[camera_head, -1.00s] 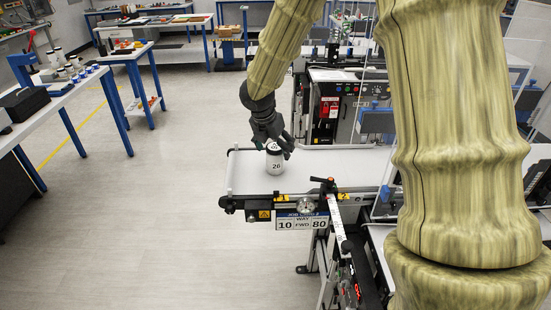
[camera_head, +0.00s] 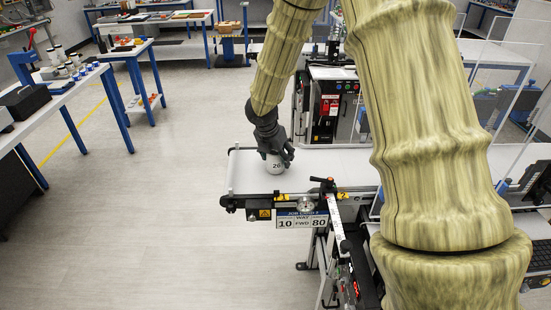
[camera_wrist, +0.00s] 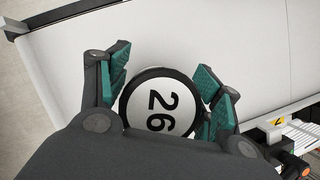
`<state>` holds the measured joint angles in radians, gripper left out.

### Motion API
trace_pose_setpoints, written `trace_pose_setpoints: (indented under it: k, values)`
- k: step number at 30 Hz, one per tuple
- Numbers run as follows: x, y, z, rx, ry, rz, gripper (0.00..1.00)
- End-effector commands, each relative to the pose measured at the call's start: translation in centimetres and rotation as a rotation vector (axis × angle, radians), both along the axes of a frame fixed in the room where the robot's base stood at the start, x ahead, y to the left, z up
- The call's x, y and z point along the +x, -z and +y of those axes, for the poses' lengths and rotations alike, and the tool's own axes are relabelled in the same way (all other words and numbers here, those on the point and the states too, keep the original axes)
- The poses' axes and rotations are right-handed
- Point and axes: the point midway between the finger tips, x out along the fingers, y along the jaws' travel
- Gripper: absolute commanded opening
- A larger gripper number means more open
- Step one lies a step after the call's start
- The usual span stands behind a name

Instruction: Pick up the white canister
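The pale conveyor belt (camera_head: 244,174) has free room left of the canister. A job sign (camera_head: 301,221) and a clamp handle (camera_head: 323,181) sit along its front edge. A control cabinet (camera_head: 329,105) stands behind. A workbench (camera_head: 62,88) is at the left, with open floor between.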

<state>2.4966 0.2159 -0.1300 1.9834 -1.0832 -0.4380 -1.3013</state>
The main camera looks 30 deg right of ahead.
Motion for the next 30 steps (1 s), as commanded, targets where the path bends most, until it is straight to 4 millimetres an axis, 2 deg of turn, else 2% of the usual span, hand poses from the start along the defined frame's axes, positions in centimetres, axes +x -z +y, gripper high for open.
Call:
trace_pose_setpoints:
  k: [1, 5, 8, 17, 28, 30]
  values:
    - [0.0, 0.0, 0.0, 0.000, 0.000, 0.000, 0.49]
    - [0.0, 0.0, 0.0, 0.000, 0.000, 0.000, 0.25]
    - [0.0, 0.0, 0.0, 0.000, 0.000, 0.000, 0.17]
    - [0.0, -0.4, 0.0, 0.000, 0.001, -0.002, 0.17]
    - [0.0, -3.6, 0.0, 0.001, 0.001, -0.002, 0.17]
    - [-1.0, -3.4, 1.1, -0.001, -0.002, 0.002, 0.17]
